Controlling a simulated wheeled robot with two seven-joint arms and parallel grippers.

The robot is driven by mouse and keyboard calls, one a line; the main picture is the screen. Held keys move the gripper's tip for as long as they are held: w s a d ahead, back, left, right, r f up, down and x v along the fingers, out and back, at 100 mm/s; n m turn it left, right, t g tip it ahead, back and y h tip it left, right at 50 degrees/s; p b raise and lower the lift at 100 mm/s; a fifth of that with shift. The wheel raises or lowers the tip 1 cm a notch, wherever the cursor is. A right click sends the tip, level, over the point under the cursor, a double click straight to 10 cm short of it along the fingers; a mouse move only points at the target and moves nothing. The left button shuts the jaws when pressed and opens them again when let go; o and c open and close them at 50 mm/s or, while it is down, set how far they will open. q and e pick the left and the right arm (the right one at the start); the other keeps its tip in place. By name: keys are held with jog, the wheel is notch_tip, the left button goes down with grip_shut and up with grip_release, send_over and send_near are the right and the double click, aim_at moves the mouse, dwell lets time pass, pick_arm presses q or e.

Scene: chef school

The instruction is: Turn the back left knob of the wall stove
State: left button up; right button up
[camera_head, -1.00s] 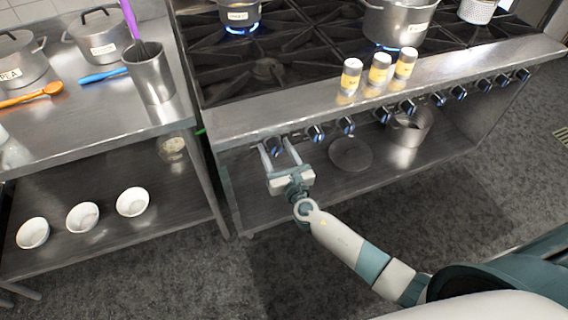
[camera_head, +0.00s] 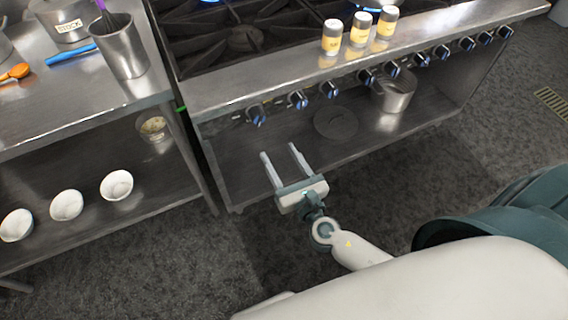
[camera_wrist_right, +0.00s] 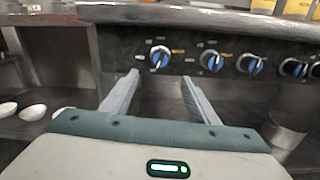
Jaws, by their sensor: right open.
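The stove (camera_head: 305,82) carries a row of dark knobs with blue faces along its front. The leftmost knob (camera_head: 257,114) also shows in the right wrist view (camera_wrist_right: 160,57), with the second knob (camera_head: 298,100) to its right. No label readable here tells which knob is the back left one. My right gripper (camera_head: 279,150) is open and empty, apart from the knobs, below and in front of the leftmost one. In the right wrist view its fingertips (camera_wrist_right: 160,76) point toward that knob, which appears above the gap between them. My left gripper is not in view.
Three yellow-labelled shakers (camera_head: 359,29) stand on the stove's front ledge. A pot (camera_head: 396,92) and a round lid (camera_head: 335,121) lie on the lower shelf. A steel side table (camera_head: 70,105) with white bowls (camera_head: 66,205) below stands left. Blue flames show at back burners.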

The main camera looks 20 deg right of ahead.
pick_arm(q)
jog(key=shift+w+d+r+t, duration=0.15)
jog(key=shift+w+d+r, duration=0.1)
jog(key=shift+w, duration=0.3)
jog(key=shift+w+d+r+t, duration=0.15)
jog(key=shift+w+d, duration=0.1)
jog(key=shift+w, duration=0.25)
pick_arm(e)
jog(key=shift+s, duration=0.9)
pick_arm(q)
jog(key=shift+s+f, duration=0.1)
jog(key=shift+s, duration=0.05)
pick_arm(e)
jog(key=s+d+f+m+g, duration=0.1)
jog(key=s+f+m+g, duration=0.3)
jog(key=f, duration=0.6)
jog(key=s+f+m+g, duration=0.1)
jog(key=s+f+m, duration=0.1)
jog(key=f+m, duration=0.6)
jog(key=s+d+f+m+g, duration=0.1)
jog(key=s+f+m+g, duration=0.15)
jog(key=f, duration=0.95)
jog(key=s+a+f+m+g, duration=0.2)
jog(key=s+f+m+g, duration=0.3)
jog(key=s+f+m, duration=1.2)
jog(key=shift+s+f+m+y, duration=0.25)
jog(key=shift+s+m+y, duration=0.15)
jog(key=shift+s+m, duration=0.45)
